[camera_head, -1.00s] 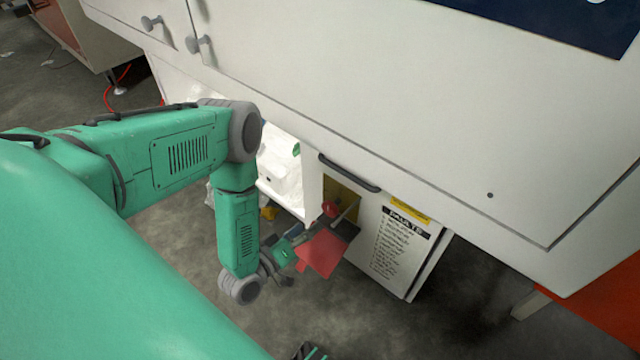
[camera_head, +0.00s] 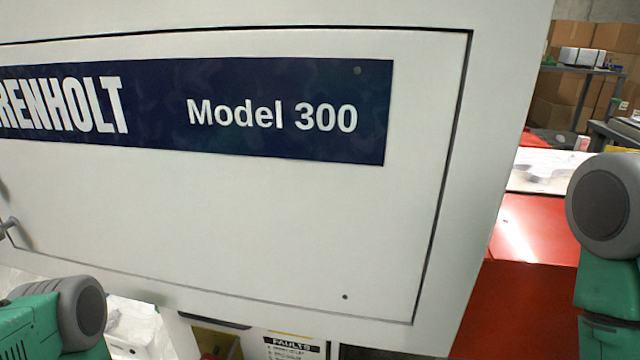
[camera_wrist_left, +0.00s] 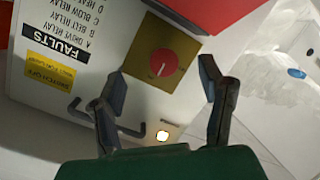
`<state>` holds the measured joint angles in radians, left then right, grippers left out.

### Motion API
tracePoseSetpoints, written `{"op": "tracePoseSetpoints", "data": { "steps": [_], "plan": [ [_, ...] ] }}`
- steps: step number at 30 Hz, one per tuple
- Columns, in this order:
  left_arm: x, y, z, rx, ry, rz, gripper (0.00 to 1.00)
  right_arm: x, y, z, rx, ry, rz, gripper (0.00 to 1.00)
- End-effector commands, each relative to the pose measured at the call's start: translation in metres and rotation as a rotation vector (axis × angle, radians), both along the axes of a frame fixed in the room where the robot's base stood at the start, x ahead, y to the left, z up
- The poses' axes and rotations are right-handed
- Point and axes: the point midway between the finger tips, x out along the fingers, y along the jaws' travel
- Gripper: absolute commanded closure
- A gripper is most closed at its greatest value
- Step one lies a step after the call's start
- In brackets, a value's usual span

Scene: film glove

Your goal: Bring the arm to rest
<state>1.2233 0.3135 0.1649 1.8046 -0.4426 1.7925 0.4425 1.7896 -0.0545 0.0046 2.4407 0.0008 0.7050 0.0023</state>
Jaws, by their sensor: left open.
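My left gripper (camera_wrist_left: 162,75) shows in the left wrist view. Its two dark fingers are spread apart with nothing between them. Beyond the fingers is a red round knob (camera_wrist_left: 167,65) on a yellow square plate (camera_wrist_left: 181,47), set in a white panel. A visible gap lies between the fingertips and the plate. In the head view my left arm (camera_head: 60,315) shows only as a green and grey joint at the lower left; its gripper is out of frame. My right arm (camera_head: 605,210) shows at the right edge, and its gripper is out of frame.
A white cabinet (camera_head: 250,210) with a blue "Model 300" sign (camera_head: 270,110) fills the head view. The panel carries a FAULTS label (camera_wrist_left: 64,45), a dark handle (camera_wrist_left: 132,132) and a lit lamp (camera_wrist_left: 162,135). A red surface (camera_head: 530,225) and cardboard boxes (camera_head: 575,40) are at the right.

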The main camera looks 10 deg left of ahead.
Motion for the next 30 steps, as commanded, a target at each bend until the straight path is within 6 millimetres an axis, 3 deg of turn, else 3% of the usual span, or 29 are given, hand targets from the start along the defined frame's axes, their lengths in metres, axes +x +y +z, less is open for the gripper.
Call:
{"op": "tracePoseSetpoints", "data": {
  "steps": [3, 7, 11, 17, 30],
  "plan": [
    [-0.010, -0.041, -0.002, 0.111, 0.248, -0.127, 0.37, 0.000, 0.000, 0.000, 0.000, 0.000, 0.000, 0.60],
    [-0.054, -0.060, 0.002, 0.282, 0.555, -0.289, 0.37, 0.000, 0.000, 0.000, 0.000, 0.000, 0.000, 0.60],
    [-0.104, -0.054, 0.018, 0.425, 0.804, -0.414, 0.37, 0.000, 0.000, 0.000, 0.000, 0.000, 0.000, 0.60],
    [-0.180, -0.025, 0.060, 0.593, 1.130, -0.548, 0.37, 0.000, 0.000, 0.000, 0.000, 0.000, 0.000, 0.60],
    [-0.184, -0.024, 0.166, 0.591, 1.143, -0.552, 0.37, 0.000, 0.000, 0.107, 0.000, 0.000, 0.000, 0.60]
  ]
}}
